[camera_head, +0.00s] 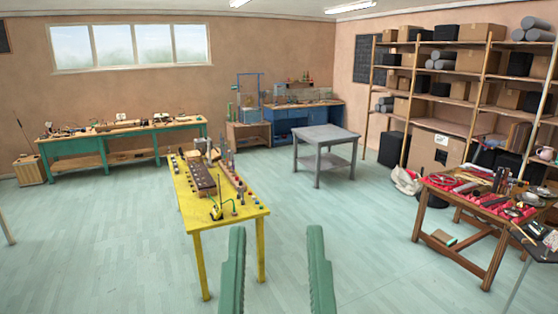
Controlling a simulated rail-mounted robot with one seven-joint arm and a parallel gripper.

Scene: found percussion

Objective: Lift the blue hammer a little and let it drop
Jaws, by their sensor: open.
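My gripper (276,232) shows at the bottom centre as two green fingers, spread wide apart with nothing between them. The fingers appear in front of the floor, beside the near right leg of the yellow table. I cannot pick out a blue hammer in this view. Small items on the yellow table (240,216) and on the wooden table (437,189) at the right are too small to name surely.
A bare grey table (327,133) stands at mid-distance. A green bench (75,147) and a blue workbench (288,114) line the back wall. Shelves with boxes (472,62) fill the right wall. The floor (345,215) between the yellow and wooden tables is clear.

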